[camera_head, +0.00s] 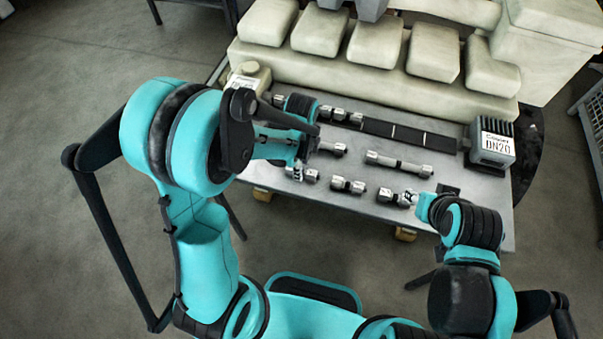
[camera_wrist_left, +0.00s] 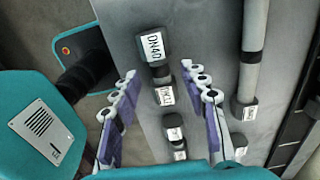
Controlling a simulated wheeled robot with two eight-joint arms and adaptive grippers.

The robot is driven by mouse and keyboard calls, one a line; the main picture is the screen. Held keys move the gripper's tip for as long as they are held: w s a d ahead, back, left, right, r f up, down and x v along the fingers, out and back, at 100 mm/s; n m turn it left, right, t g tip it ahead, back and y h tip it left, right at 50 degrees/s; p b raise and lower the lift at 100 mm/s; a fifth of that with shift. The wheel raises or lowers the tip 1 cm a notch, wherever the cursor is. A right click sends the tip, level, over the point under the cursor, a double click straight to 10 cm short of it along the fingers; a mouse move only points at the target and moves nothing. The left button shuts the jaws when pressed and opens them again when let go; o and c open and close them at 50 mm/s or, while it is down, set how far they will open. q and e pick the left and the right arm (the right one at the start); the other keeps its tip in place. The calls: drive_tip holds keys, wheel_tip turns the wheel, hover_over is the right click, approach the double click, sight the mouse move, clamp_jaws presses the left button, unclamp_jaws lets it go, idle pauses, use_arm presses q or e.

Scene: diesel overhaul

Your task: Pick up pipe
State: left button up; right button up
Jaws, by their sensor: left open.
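Several metallic pipe pieces with nut-like ends lie on the grey table. A longer pipe (camera_head: 398,163) lies right of centre, and a short pipe (camera_head: 347,185) lies nearer the front edge. My left gripper (camera_head: 303,168) is over the left part of the table, its fingers partly hidden by its own arm. In the left wrist view the left gripper (camera_wrist_left: 160,72) is open, with several labelled pieces, one of them a short pipe (camera_wrist_left: 165,93), seen between its fingers. My right gripper (camera_head: 415,198) is beside another short pipe (camera_head: 388,195); I cannot tell its opening or whether it touches.
A grey block labelled DN20 (camera_head: 490,145) stands at the table's right end. A dark strip (camera_head: 395,132) runs along the back. A large cream engine-like body (camera_head: 380,80) stands behind.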

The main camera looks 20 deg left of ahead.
use_arm(q)
drive_tip(key=shift+f, duration=0.95)
clamp_jaws()
drive_tip(key=shift+r, duration=0.1)
